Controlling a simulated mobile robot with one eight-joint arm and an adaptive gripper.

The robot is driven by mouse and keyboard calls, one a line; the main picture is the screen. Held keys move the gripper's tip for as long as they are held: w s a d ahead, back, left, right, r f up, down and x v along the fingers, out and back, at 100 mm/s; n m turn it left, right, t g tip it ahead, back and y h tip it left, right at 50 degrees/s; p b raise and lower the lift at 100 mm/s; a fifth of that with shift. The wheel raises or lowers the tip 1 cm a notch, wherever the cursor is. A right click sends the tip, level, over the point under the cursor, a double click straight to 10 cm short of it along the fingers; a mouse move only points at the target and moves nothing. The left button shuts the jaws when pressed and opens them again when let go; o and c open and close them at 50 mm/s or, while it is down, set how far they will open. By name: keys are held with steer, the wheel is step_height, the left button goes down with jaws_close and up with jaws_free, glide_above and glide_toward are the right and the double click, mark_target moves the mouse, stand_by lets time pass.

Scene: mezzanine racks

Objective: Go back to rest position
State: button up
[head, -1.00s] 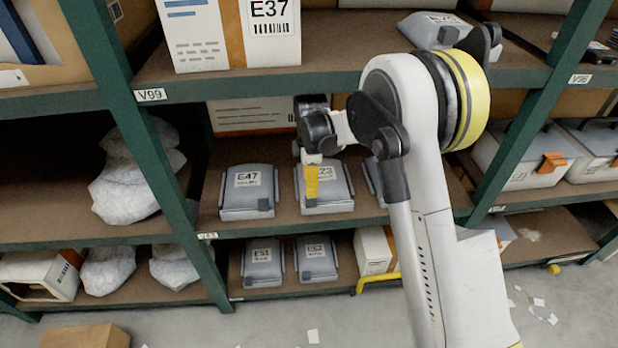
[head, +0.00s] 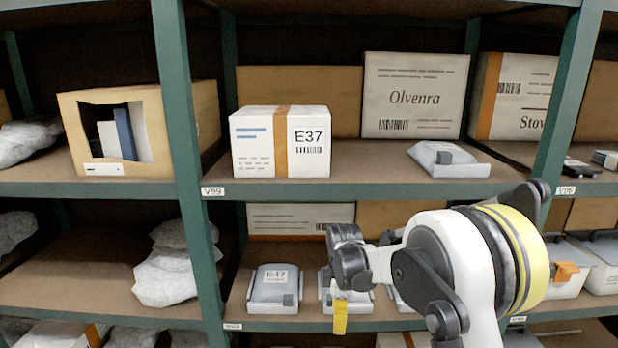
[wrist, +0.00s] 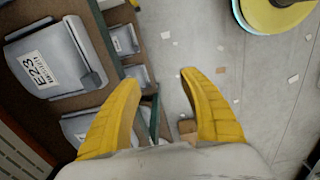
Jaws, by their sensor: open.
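My gripper (wrist: 160,105) shows in the wrist view with its two yellow fingers spread wide apart and nothing between them. In the head view my gripper (head: 341,315) hangs pointing down in front of the middle shelf, at the grey case beside the E47 case. In the wrist view a grey case labelled E23 (wrist: 60,55) lies on the shelf to the left of the fingers, apart from them. Below the fingers are the shelf edge and the floor.
The E47 case (head: 273,290) is on the middle shelf. A green upright (head: 180,100) stands left of my arm. The floor (wrist: 225,75) shows scattered paper scraps.

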steer(key=s+d+r+m+t, duration=0.1)
steer(key=s+d+r+m, duration=0.3)
steer(key=r, duration=0.4)
steer(key=s+d+r+m+t, duration=0.2)
steer(key=s+r+m, duration=0.1)
steer(key=s+r, duration=0.35)
steer(key=s+d+r+m+t, duration=0.1)
steer(key=s+d+m+t, duration=0.1)
steer(key=s+m, duration=0.3)
steer(key=s+d+r+m+t, duration=0.1)
steer(key=s+d+m, duration=0.2)
steer(key=s, duration=0.9)
steer(key=shift+s+r+m+t, duration=0.3)
steer(key=shift+r+m+t, duration=0.1)
steer(key=shift+m, duration=0.8)
